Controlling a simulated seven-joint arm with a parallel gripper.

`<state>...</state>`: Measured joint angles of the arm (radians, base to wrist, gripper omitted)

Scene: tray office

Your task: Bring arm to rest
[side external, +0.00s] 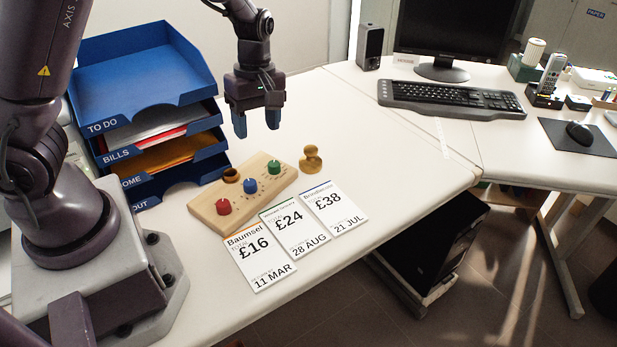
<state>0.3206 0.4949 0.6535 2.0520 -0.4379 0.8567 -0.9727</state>
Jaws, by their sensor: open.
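My gripper (257,122) hangs pointing down above the white desk (330,115), behind the wooden board and to the right of the blue letter trays. Its two blue fingertips are apart, with nothing between them. The wooden board (205,208) lies on the desk and carries a red knob (223,207), a blue knob (250,186), a green knob (274,167) and a dark round hole or cup (231,175). A small yellowish wooden figure (311,160) stands to the right of the board, apart from my gripper.
Stacked blue letter trays (150,75) with papers stand at the left, close to my gripper. Three price cards (259,258) lie along the desk's front edge. A speaker (370,46), keyboard (450,98) and monitor (455,25) stand farther right. The desk middle is clear.

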